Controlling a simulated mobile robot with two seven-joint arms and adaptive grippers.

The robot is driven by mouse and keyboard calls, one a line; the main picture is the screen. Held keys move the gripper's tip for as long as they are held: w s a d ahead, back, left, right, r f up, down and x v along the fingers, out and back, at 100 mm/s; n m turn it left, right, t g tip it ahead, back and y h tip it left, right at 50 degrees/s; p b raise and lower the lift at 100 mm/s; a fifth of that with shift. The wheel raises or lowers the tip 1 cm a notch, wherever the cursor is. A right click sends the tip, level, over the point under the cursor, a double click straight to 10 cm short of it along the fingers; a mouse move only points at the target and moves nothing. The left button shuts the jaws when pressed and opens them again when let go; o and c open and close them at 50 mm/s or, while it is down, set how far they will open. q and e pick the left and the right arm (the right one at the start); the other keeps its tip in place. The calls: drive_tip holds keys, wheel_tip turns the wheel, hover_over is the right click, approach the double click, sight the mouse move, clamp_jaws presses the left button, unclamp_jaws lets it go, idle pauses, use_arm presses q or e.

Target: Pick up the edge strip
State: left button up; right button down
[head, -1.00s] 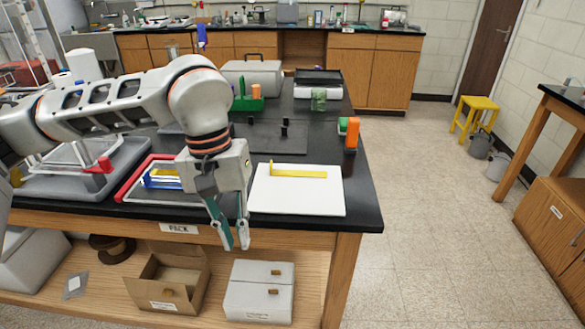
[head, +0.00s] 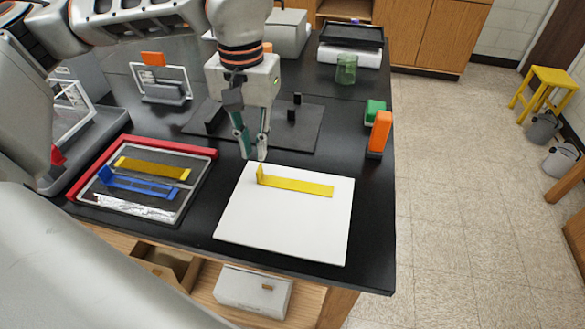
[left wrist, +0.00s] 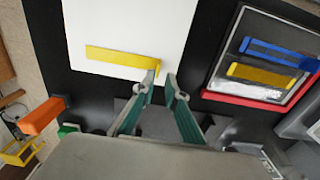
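A yellow strip (head: 300,186) with a small upturned left end lies flat on a white board (head: 285,231). It also shows in the left wrist view (left wrist: 115,57). A second yellow strip (head: 152,167), a blue strip (head: 140,186) and a silvery strip (head: 130,208) lie in a red-edged tray (head: 190,150) at the left. Which one is called the edge strip cannot be told. My left gripper (head: 254,157) points down by the board's back-left edge, near the upturned end. My right gripper is not in view.
A dark plate (head: 300,135) with small black uprights lies behind the gripper. An orange block (head: 380,132) and a green block (head: 374,112) stand by the table's right edge. A green cup (head: 346,70) stands farther back. Bare black tabletop lies right of the board.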

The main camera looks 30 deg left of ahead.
sight(258, 171)
use_arm(q)
drive_tip(key=shift+s+f, duration=0.15)
drive_tip(key=shift+f, duration=0.35)
drive_tip(key=shift+s+f, duration=0.15)
drive_tip(key=shift+f, duration=0.35)
drive_tip(key=f, duration=0.5)
drive_tip(key=shift+w+d+b, duration=0.15)
drive_tip(key=shift+w+b, duration=0.05)
drive_tip(key=shift+b, duration=0.15)
clamp_jaws()
